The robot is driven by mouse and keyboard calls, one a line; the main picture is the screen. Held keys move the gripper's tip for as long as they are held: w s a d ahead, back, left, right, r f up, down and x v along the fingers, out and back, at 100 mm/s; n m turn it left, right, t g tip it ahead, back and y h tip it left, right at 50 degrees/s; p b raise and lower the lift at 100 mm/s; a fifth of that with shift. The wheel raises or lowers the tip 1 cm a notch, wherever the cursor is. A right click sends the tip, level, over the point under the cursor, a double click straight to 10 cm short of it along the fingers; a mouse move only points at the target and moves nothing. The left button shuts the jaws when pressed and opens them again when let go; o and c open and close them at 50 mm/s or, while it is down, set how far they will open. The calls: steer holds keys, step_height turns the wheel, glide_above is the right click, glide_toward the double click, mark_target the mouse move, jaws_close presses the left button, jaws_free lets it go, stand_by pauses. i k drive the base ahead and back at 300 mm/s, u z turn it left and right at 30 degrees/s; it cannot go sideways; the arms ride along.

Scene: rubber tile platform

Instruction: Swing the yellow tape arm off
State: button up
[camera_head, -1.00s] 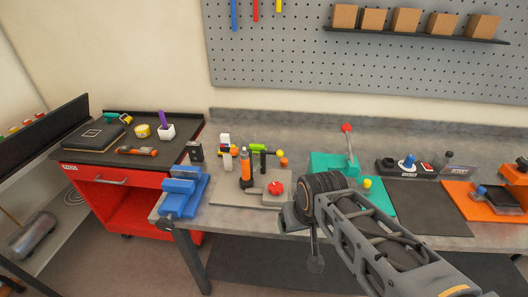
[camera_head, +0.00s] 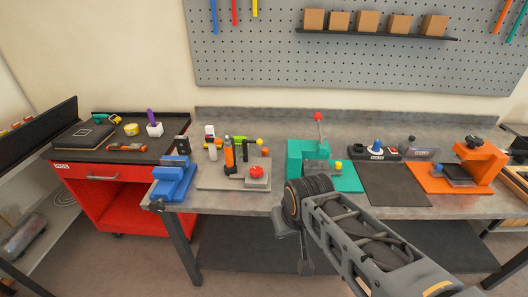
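A small grey-based fixture (camera_head: 224,187) stands on the bench left of centre. It carries an orange upright (camera_head: 229,153), a dark arm (camera_head: 247,150) and a red button (camera_head: 257,171). A small yellow knob (camera_head: 259,142) shows near the dark arm's end; I cannot tell if this is the taped arm. A teal press (camera_head: 310,150) with a red-knobbed lever has another yellow knob (camera_head: 338,166). My gripper (camera_head: 305,263) hangs at the front edge of the bench, right of the grey fixture and apart from it. Its fingers are too unclear to judge.
A blue vise (camera_head: 175,178) sits at the bench's left front corner. A red tool cart (camera_head: 104,190) stands left, with a yellow tape roll (camera_head: 131,129) on top. A black mat (camera_head: 393,185) and an orange fixture (camera_head: 480,163) lie right. My arm covers the front centre right.

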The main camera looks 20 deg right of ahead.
mark_target(259, 141)
steer(key=z, duration=0.05)
steer(key=k, duration=0.75)
steer(key=u, duration=0.85)
steer(key=i, duration=1.7)
steer(key=z, duration=0.7)
steer(key=i, duration=0.25)
steer(key=z, duration=0.2)
